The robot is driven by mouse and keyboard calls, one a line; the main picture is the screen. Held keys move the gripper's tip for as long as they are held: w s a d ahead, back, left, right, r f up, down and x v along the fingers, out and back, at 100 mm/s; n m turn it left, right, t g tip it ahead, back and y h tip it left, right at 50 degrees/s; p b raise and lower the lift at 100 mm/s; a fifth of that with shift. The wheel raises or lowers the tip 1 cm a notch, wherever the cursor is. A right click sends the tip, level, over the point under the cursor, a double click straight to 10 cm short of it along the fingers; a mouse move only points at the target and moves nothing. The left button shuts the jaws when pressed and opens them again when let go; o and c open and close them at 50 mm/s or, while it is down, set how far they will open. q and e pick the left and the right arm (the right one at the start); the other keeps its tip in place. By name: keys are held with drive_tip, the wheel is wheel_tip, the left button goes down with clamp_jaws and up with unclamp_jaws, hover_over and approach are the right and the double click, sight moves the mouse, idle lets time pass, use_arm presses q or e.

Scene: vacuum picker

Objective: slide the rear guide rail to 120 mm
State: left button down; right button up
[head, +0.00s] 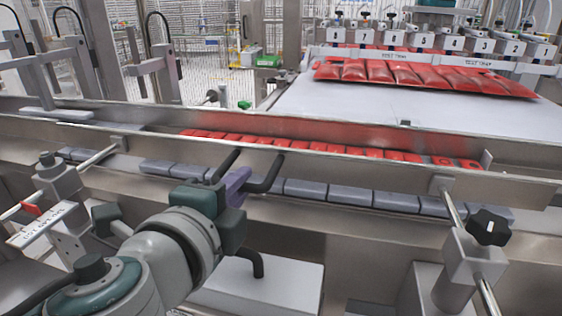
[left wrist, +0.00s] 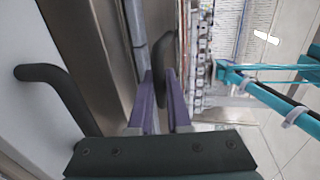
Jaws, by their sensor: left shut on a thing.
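A long steel guide rail (head: 345,165) runs across the head view on the side nearest me, with a black bar handle (head: 268,181) on its near face. My left gripper (head: 236,183) has its purple fingers shut on this handle. In the left wrist view the fingers (left wrist: 161,84) stand on either side of the black handle (left wrist: 166,50). Rods join the rail to clamp blocks at left (head: 58,182) and right (head: 474,257). A white scale plate (head: 45,225) with a red pointer (head: 31,209) sits at the left; its figures are too small to read. My right gripper is not in view.
A black knob (head: 490,227) tops the right clamp and another (head: 47,159) the left. Grey blocks (head: 305,190) and red packs (head: 330,147) line the conveyor. Red pouches (head: 420,75) hang behind.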

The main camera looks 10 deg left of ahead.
use_arm(q)
drive_tip(key=shift+w+f, duration=0.1)
drive_tip(key=shift+w, duration=0.6)
drive_tip(key=c, duration=0.9)
unclamp_jaws()
drive_tip(key=shift+w, duration=0.1)
drive_tip(key=shift+o, duration=0.2)
drive_tip(key=v, duration=1)
drive_tip(key=shift+p, duration=0.3)
